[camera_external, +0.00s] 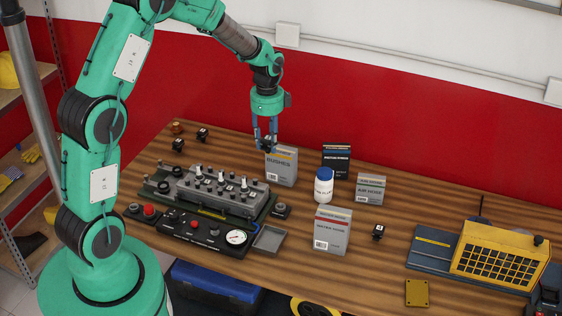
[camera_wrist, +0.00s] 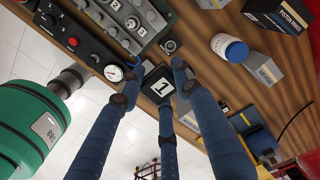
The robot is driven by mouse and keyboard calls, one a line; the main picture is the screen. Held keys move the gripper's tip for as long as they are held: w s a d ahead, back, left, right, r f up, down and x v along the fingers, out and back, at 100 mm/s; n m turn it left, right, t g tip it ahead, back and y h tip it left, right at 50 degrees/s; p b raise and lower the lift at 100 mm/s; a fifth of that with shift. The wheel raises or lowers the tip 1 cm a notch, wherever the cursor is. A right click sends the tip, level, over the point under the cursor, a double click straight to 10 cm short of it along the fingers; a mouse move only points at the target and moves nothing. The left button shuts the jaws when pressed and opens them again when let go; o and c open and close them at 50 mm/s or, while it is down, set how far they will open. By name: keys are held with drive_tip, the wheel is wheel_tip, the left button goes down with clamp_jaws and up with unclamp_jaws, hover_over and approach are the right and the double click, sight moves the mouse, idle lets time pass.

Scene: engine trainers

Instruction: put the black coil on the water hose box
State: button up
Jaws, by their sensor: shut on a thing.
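My gripper (camera_external: 265,138) hangs above the table's back part, close to the upper left of the grey bushes box (camera_external: 281,166). It is shut on a black coil (camera_wrist: 160,87), whose white face with a number 1 shows between the fingers in the wrist view. In the outside view the coil is small and partly hidden by the fingers. The water hose box (camera_external: 333,232) is grey with a red band and stands upright near the table's front, to the lower right of my gripper. I cannot make it out in the wrist view.
A white bottle with a blue cap (camera_external: 324,184) stands behind the water hose box. The piston rings box (camera_external: 336,160) and air hose box (camera_external: 370,189) stand further back. The engine trainer (camera_external: 215,190) lies left. Another small black part (camera_external: 378,232) stands right of the water hose box.

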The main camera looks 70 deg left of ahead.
drive_tip(key=s+d+p, duration=0.2)
drive_tip(key=s+d, duration=0.1)
drive_tip(key=d, duration=2.3)
drive_tip(key=shift+a+f, duration=0.2)
drive_tip(key=shift+f, duration=1.15)
drive_tip(key=shift+a+f, duration=0.2)
drive_tip(key=shift+f, duration=1.1)
drive_tip(key=p, duration=0.2)
hover_over(335, 211)
drive_tip(key=shift+s+f, duration=0.1)
drive_tip(key=shift+f, duration=0.7)
drive_tip(key=shift+f+p, duration=0.3)
drive_tip(key=shift+f, duration=1.4)
